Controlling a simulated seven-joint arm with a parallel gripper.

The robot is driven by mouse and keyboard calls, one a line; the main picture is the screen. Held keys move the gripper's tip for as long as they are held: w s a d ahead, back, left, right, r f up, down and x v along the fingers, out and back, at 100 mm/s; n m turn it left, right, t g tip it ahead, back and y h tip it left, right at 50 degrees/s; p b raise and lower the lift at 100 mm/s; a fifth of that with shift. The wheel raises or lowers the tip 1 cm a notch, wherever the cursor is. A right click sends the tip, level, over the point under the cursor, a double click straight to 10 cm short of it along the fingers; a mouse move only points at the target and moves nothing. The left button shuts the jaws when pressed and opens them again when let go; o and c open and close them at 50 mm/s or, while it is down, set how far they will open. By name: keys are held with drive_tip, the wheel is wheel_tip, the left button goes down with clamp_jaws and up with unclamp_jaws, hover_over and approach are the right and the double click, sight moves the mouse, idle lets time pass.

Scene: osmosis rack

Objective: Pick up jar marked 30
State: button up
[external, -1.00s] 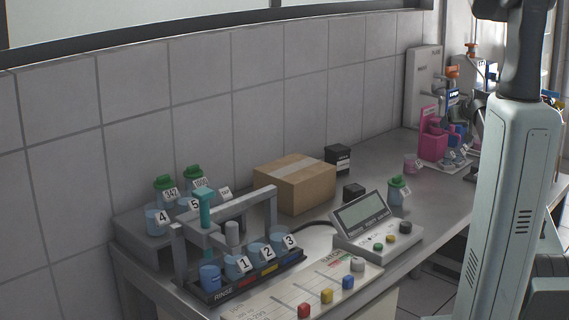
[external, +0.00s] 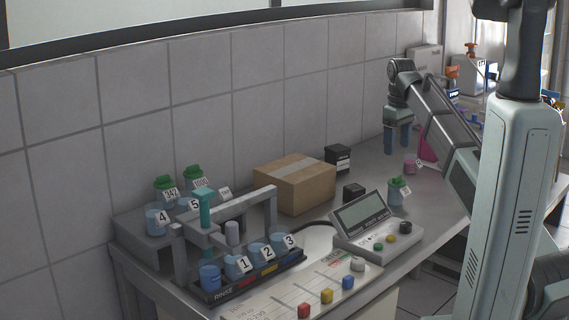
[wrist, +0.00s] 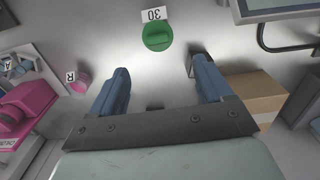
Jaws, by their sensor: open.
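The jar marked 30 has a round green lid (wrist: 157,37) and a white tag reading 30, upside down, at the top of the wrist view. In the external view it appears as a blue jar with a green lid (external: 397,191), right of the display unit; its tag is too small to read there. My gripper (external: 398,139) points down above the far part of the bench, behind the jar. In the wrist view my gripper (wrist: 161,67) has two blue fingers apart with nothing between them. The jar lies beyond the fingertips, roughly centred between them.
A small pink jar (wrist: 80,83) tagged R and a pink stand (wrist: 25,110) are left in the wrist view. Numbered jars stand at the near left.

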sight(398, 183)
drive_tip(key=shift+d+f, duration=0.2)
drive_tip(key=shift+f, duration=6.2)
drive_tip(key=c, duration=1.3)
